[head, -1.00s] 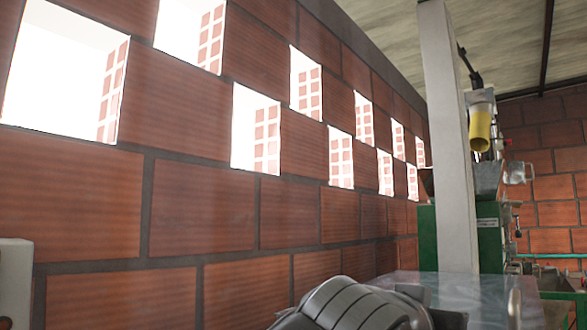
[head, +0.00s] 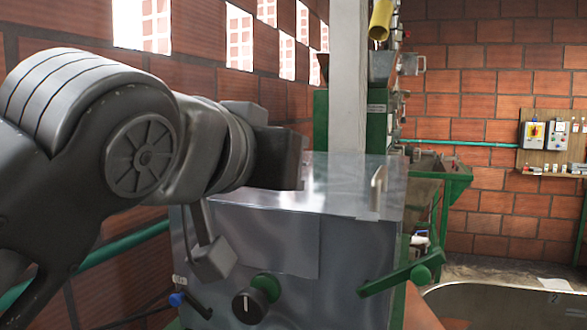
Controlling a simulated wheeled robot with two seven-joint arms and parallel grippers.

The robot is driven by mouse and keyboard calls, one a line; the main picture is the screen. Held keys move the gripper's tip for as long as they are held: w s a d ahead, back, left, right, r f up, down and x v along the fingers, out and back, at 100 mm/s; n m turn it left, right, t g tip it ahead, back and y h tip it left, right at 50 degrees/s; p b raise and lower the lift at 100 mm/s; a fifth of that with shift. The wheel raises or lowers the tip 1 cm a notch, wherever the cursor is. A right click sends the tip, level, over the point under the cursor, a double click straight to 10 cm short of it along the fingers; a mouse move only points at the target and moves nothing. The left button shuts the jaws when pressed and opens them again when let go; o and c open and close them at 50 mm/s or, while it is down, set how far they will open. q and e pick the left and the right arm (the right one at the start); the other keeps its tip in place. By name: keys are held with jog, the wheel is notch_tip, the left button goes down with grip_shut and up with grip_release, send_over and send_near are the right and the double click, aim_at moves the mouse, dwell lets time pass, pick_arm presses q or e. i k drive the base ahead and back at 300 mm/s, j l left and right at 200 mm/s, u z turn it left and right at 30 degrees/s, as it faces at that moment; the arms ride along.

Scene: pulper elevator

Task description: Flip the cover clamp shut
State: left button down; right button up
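A grey metal box (head: 345,265) with a shiny flat cover (head: 335,185) stands in front of me; the cover looks closed. A bar handle (head: 378,190) stands on the cover's right side. A grey block on a thin rod (head: 212,258) hangs at the front left. I cannot tell which of these is the cover clamp. My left arm comes in from the left, and its gripper (head: 292,168) is over the cover's left part; its fingers are not clear. My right gripper is out of view.
A black knob (head: 249,305) with a green collar and a blue-tipped lever (head: 178,299) are on the box's front. A pale post (head: 348,75) rises behind the box. Green machinery (head: 440,180) stands behind right. A brick wall runs along the left.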

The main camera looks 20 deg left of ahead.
aim_at(418, 271)
jog(key=k+l, duration=0.3)
jog(key=k, duration=0.15)
jog(key=k+l, duration=0.65)
jog(key=k, duration=0.25)
